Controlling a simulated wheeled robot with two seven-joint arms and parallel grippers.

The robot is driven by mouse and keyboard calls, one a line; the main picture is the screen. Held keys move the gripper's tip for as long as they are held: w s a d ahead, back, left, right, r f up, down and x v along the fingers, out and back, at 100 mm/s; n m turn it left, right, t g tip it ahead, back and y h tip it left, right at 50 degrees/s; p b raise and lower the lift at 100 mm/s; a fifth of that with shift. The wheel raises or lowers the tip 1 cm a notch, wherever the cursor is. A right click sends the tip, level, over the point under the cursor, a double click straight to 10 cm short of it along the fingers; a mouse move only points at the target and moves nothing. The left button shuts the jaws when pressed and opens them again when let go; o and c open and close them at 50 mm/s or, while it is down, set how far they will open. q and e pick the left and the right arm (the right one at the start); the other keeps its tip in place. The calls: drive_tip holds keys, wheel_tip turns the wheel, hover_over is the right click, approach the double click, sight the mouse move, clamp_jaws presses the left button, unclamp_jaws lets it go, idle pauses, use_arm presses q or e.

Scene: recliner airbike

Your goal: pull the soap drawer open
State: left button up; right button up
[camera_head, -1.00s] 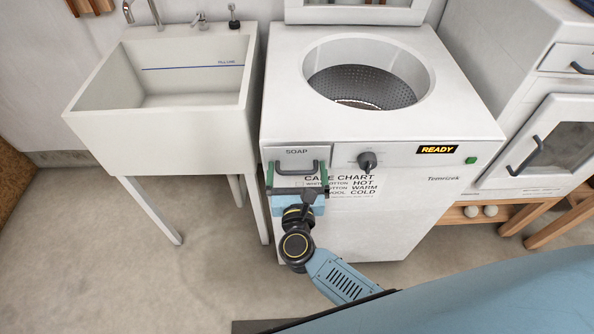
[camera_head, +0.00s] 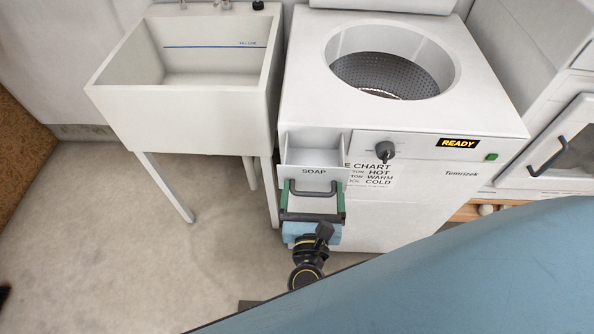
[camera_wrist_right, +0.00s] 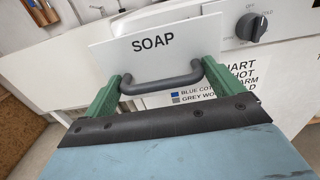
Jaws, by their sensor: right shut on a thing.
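The soap drawer (camera_head: 314,171) is pulled out from the washer's front at its upper left, and its open interior shows from above. Its white front reads SOAP and carries a dark grey bar handle (camera_head: 313,190). My right gripper (camera_head: 313,194) is at the handle, with one green finger at each end of it. The right wrist view shows the drawer front (camera_wrist_right: 155,42) and the handle (camera_wrist_right: 162,84) between the green fingers (camera_wrist_right: 161,88), which are shut on it. My left gripper is not in view.
The washer (camera_head: 430,185) has an open round drum on top, a dark knob (camera_head: 386,150) and a READY display (camera_head: 459,143). A white sink (camera_head: 180,118) stands on legs to the left. The floor at left is clear.

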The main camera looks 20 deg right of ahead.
drive_tip(key=v, duration=0.2)
drive_tip(key=shift+s+a, duration=0.1)
drive_tip(key=shift+s, duration=0.15)
drive_tip(key=o, duration=1.1)
drive_tip(key=shift+c, duration=0.2)
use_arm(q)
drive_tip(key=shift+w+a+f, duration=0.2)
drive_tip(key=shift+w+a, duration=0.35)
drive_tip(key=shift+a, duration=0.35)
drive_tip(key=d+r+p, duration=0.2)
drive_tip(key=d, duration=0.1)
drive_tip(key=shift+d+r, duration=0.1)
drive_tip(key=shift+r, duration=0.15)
use_arm(e)
wheel_tip(320, 180, up, 10)
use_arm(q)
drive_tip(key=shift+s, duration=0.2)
